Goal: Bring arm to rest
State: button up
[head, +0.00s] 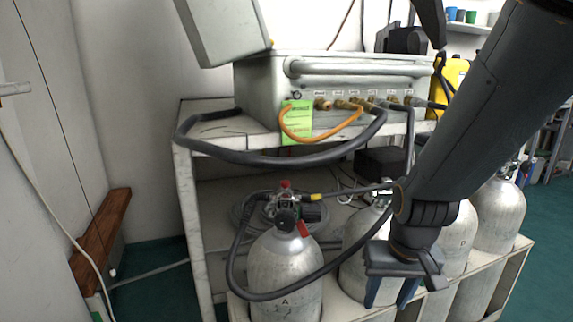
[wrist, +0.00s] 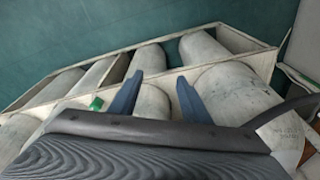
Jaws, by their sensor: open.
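My arm (head: 487,105) reaches down from the upper right in the head view. My gripper (head: 391,292) points down in front of the row of grey cylinders, its blue fingers apart with nothing between them. In the wrist view the open fingers of my gripper (wrist: 158,98) show above the cylinder rack (wrist: 88,68). A cylinder marked A (head: 287,278) stands left of my gripper, with a valve (head: 287,207) and a dark hose on top. My arm and gripper hide parts of the cylinders behind them.
A grey air panel case (head: 262,92) with an open lid stands on a shelf bench (head: 183,165). A dark hose (head: 262,158) and an orange hose (head: 318,136) hang at its front. A wooden bench (head: 101,236) stands at left. Green floor (head: 152,262) shows between them.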

jog(key=s+a+r+n+g, duration=0.15)
jog(key=s+a+n, duration=0.25)
jog(key=s+a, duration=0.5)
jog(key=s+a+r+n+g, duration=0.1)
jog(key=s+a+r+n, duration=0.3)
jog(key=a, duration=0.9)
jog(key=d+r+m+p, duration=0.3)
jog(key=d+r+p, duration=0.7)
jog(key=p, duration=0.5)
jog(key=s+d+r+m+p, duration=0.1)
jog(key=d+r+m+p, duration=0.3)
jog(key=d+r+p, duration=0.7)
notch_tip(320, 180, up, 4)
jog(key=p, duration=0.4)
